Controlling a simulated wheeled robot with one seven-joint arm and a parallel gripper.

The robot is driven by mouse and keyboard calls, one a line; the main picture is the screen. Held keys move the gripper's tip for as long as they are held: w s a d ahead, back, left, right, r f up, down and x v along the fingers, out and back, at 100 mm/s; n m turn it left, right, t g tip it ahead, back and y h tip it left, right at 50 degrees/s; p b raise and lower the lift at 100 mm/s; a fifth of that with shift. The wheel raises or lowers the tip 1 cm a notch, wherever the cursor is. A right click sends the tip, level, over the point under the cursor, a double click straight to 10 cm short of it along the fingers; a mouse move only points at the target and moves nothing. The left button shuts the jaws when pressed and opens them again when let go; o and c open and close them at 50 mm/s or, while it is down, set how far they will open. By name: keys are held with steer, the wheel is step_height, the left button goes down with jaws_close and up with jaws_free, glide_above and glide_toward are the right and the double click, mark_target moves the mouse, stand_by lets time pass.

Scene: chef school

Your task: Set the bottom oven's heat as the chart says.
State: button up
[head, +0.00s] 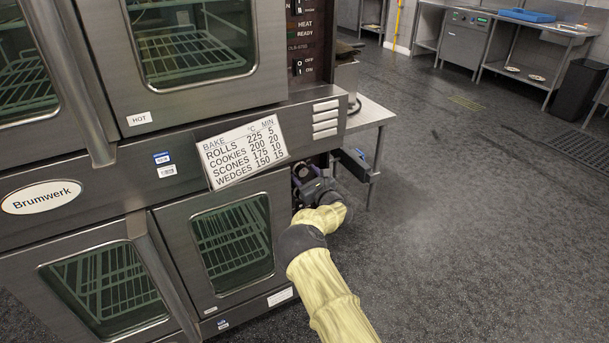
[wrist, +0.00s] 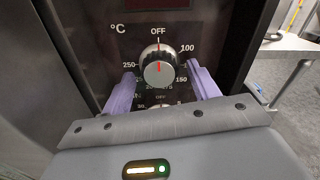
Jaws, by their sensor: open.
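The bottom oven (head: 180,215) has its doors shut, with wire racks behind the glass. The chart (head: 243,152), a white card above its right door, reads rolls 225 °C 5 min, cookies 200 20, scones 175 10, wedges 150 15. In the wrist view the °C heat knob (wrist: 158,70) has its red mark up at OFF; 100 and 150 are on the right, 250 on the left. My gripper (wrist: 160,76) is open, one purple finger either side of the knob; contact is unclear. In the head view my gripper (head: 306,184) is at the oven's right-hand panel.
A second knob (wrist: 160,107) sits just below, mostly hidden by my gripper's body. The top oven (head: 190,45) carries a HOT label (head: 139,118). A small metal table (head: 371,112) stands right of the ovens. The floor (head: 450,220) to the right is clear.

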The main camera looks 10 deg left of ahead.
steer(key=shift+w+a, duration=0.25)
steer(key=shift+w, duration=0.15)
steer(key=c, duration=0.8)
steer(key=shift+o, duration=0.2)
